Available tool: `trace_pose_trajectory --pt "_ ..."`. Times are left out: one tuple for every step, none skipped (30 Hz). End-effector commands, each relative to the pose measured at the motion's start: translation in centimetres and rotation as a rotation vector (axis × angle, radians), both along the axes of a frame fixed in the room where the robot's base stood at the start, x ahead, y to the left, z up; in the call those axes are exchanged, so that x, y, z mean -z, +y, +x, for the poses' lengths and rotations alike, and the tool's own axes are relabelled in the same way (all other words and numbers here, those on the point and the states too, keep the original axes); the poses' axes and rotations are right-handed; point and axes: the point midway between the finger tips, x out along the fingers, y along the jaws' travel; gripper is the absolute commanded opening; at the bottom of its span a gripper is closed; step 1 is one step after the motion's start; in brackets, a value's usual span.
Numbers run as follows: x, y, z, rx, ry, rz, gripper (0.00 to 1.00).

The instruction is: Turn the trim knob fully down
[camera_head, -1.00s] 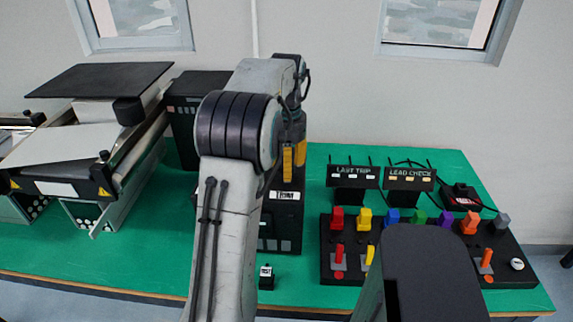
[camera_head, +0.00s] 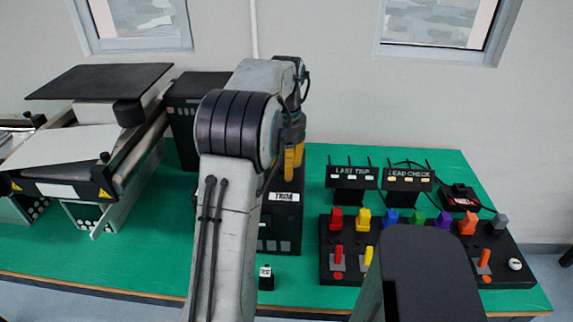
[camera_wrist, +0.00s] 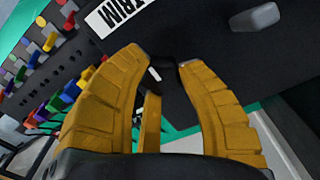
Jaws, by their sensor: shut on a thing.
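The trim knob (camera_wrist: 156,73) is dark with a white mark, seen between my fingertips in the wrist view. My gripper (camera_wrist: 163,68) has yellow fingers closed on it from both sides; they hide much of the knob. A white TRIM label (camera_wrist: 116,13) is beside it on the dark panel. In the head view my gripper (camera_head: 293,158) is over the black TRIM box (camera_head: 280,236), whose label (camera_head: 283,196) shows right of my arm. My arm hides the knob there, and its exact angle cannot be told.
A grey knob-like part (camera_wrist: 254,18) stands on the panel near my right finger. A black control board (camera_head: 350,225) with coloured buttons and levers is on the right. A conveyor (camera_head: 85,165) is on the left. A small TEST block (camera_head: 266,278) is in front of the box.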

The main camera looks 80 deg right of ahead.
Motion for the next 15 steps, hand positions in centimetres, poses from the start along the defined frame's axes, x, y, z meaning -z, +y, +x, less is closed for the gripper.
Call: trace_pose_trajectory --pt "0.27 0.25 0.07 -0.002 -0.001 0.012 0.03" --pt "0.27 0.25 0.07 -0.002 -0.001 0.012 0.38" --pt "0.28 0.24 0.07 -0.002 -0.001 0.012 0.41" --pt "0.27 0.23 0.06 -0.002 -0.001 0.012 0.44" --pt "0.26 0.22 0.06 -0.001 -0.001 0.011 0.47" --pt "0.23 0.19 0.06 -0.001 0.000 0.010 0.50" --pt "0.22 0.18 0.05 -0.001 0.000 0.009 0.53" --pt "0.20 0.17 0.05 -0.001 -0.001 0.008 0.56" --pt "0.18 0.15 0.05 -0.001 -0.001 0.008 0.59" --pt "0.17 0.15 0.03 -0.001 -0.001 0.007 0.61" --pt "0.16 0.14 0.03 0.000 -0.001 0.007 0.61" --pt "0.14 0.13 0.03 0.000 0.000 0.006 0.61" --pt "0.13 0.12 0.03 0.000 0.000 0.006 0.61" --pt "0.12 0.12 0.03 0.000 0.000 0.005 0.61" --pt "0.12 0.11 0.02 0.000 0.000 0.005 0.61"
